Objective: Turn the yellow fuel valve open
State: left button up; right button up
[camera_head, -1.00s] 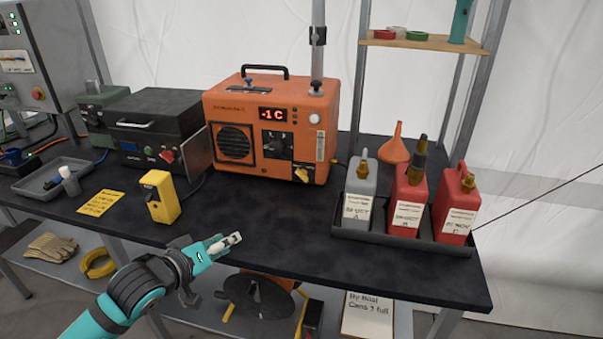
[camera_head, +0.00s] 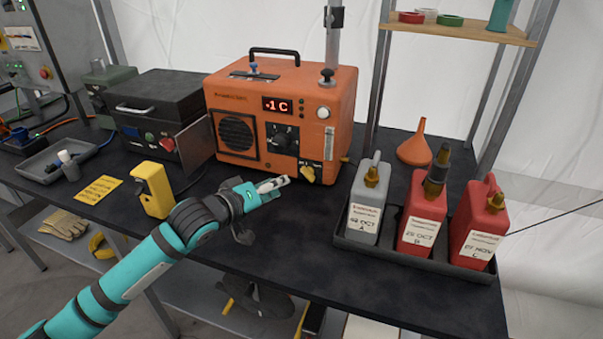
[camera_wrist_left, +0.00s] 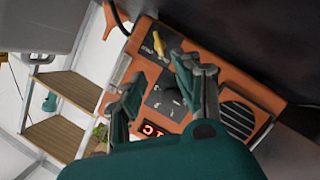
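The yellow fuel valve (camera_head: 308,173) is a small knob at the lower right of the orange heater's (camera_head: 237,93) front face. It also shows in the wrist view (camera_wrist_left: 159,43), beyond the fingertips. My left gripper (camera_head: 281,182) is in front of the heater, a little left of the valve and apart from it. In the wrist view the two fingers (camera_wrist_left: 158,70) are spread with nothing between them, so it is open. My right gripper is not in view.
A black tray (camera_head: 400,259) with one grey and two red fuel cans stands right of the heater, an orange funnel (camera_head: 415,147) behind it. A yellow handheld box (camera_head: 153,190) stands left of my arm. The bench (camera_head: 290,235) in front of the heater is clear.

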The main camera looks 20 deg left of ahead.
aim_at(303, 173)
pick_arm(q)
jog(key=x, duration=1)
jog(key=shift+w+d, duration=0.1)
jog(key=shift+w, duration=0.2)
grip_shut()
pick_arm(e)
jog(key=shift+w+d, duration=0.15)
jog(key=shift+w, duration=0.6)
